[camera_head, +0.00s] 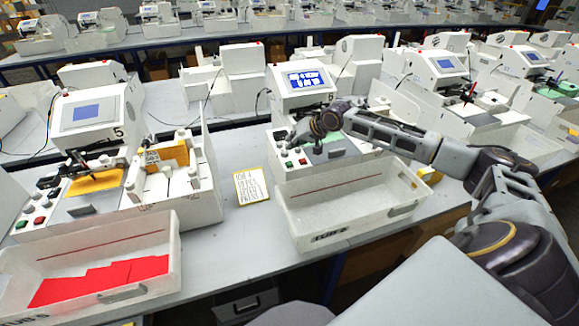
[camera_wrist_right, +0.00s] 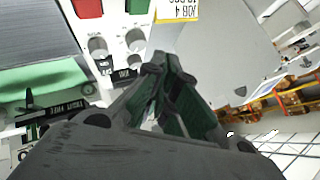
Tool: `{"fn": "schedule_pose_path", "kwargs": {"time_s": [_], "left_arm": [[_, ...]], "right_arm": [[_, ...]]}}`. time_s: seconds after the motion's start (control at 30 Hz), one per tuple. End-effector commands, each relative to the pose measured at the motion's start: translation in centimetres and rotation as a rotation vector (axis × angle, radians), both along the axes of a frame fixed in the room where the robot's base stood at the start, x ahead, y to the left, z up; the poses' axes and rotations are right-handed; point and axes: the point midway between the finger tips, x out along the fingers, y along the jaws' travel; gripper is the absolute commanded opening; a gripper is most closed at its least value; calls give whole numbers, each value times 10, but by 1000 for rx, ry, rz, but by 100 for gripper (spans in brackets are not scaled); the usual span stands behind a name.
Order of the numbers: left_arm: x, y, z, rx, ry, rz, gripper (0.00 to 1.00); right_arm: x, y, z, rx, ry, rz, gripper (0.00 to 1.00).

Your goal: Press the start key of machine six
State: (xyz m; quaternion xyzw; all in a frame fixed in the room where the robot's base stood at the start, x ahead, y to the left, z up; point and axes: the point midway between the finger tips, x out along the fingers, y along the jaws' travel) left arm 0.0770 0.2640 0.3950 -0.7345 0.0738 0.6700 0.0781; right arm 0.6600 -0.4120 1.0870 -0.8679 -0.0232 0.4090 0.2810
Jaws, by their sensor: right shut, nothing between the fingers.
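Machine six (camera_head: 300,78) stands in the middle of the head view, with a "6" beside its lit blue screen (camera_head: 305,79). Its front panel carries a green key (camera_head: 289,165) and a red key (camera_head: 303,162). In the right wrist view the red key (camera_wrist_right: 88,7) and green key (camera_wrist_right: 138,5) show at the top edge, with grey knobs (camera_wrist_right: 98,46) nearer the fingers. My right gripper (camera_head: 296,142) is shut and empty over the panel, its fingers (camera_wrist_right: 160,68) pointing toward the knobs and keys. I cannot tell whether it touches anything. My left gripper is out of view.
An open white tub (camera_head: 340,222) stands in front of machine six. A yellow-edged job card (camera_head: 251,187) lies on the table to its left. Machine five (camera_head: 95,112) stands further left, with a tub (camera_head: 150,240) holding red sheets. More machines stand behind and right.

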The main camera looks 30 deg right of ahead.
Motion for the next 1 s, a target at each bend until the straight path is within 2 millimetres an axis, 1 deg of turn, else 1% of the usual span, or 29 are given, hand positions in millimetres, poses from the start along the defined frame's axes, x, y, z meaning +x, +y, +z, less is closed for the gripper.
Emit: {"fn": "schedule_pose_path", "kwargs": {"time_s": [0.03,0.53,0.8,1.0], "left_arm": [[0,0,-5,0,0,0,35],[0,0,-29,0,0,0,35],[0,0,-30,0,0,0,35],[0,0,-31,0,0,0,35]], "right_arm": [[0,0,-4,0,0,0,0],[0,0,-24,0,0,0,0],[0,1,-43,2,1,0,0],[0,0,-49,2,1,0,0]]}}
